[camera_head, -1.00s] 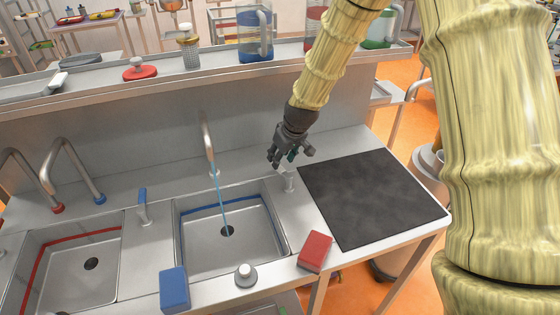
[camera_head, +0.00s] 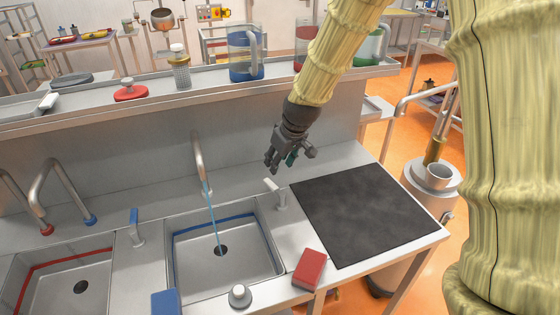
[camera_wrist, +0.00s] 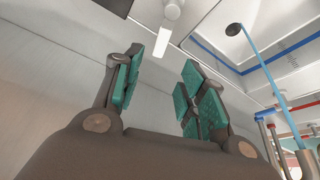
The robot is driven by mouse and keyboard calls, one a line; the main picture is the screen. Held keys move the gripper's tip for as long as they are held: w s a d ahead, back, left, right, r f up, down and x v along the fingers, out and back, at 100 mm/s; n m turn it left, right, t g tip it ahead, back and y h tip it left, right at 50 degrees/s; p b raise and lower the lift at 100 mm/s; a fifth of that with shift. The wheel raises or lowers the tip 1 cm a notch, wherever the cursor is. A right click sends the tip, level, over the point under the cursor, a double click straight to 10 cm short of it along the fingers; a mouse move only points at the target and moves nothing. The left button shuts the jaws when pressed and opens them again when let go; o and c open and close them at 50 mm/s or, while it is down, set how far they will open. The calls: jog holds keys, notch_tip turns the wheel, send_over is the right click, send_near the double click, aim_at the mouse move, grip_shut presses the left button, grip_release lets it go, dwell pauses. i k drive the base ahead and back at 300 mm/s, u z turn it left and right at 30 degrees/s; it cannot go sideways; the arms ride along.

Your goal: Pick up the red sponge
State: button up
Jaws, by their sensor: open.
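The red sponge (camera_head: 309,269) lies on the steel counter at the front, right of the blue-rimmed sink and near the front left corner of the black mat. My gripper (camera_head: 287,160) hangs above the back of the counter, behind the mat's back left corner. It is well behind and above the sponge. In the wrist view my gripper (camera_wrist: 159,95) shows its green-padded fingers apart with nothing between them. The sponge is not seen in the wrist view.
Water runs from a tap (camera_head: 199,165) into the blue-rimmed sink (camera_head: 190,275). A lever (camera_head: 278,194) stands between sink and black mat (camera_head: 365,210). A blue sponge (camera_head: 165,302) and a round knob (camera_head: 239,295) are at the front edge. A shelf (camera_head: 205,85) runs behind.

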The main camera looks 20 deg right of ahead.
aim_at(307, 275)
jog(key=k, duration=1)
